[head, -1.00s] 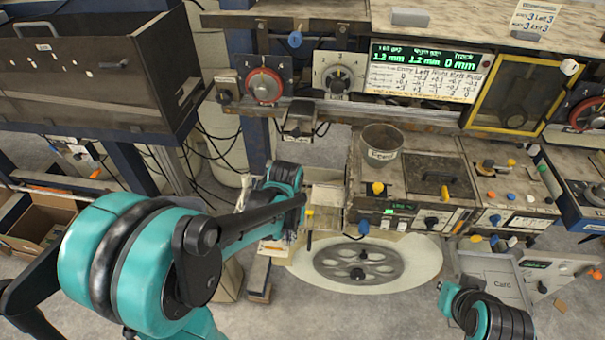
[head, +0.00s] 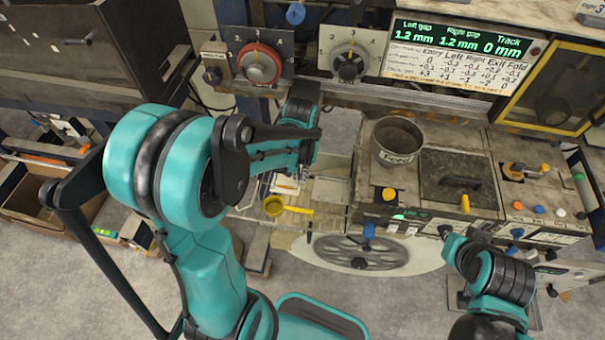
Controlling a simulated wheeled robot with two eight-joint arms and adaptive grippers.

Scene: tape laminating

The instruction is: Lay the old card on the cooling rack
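My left arm reaches in from the left, and its gripper (head: 301,174) points down over the pale bench section left of the pot. The fingers are small and mostly hidden by the wrist, so I cannot see whether they hold anything. Pale thin pieces (head: 282,186) lie just beside and below it; I cannot tell whether the old card is among them. I cannot make out the cooling rack with certainty.
A pot (head: 397,143) stands on the dirty machine top, beside a dark lidded plate (head: 458,184). A spoked wheel (head: 360,254) sits below. A dark box (head: 85,50) fills the upper left.

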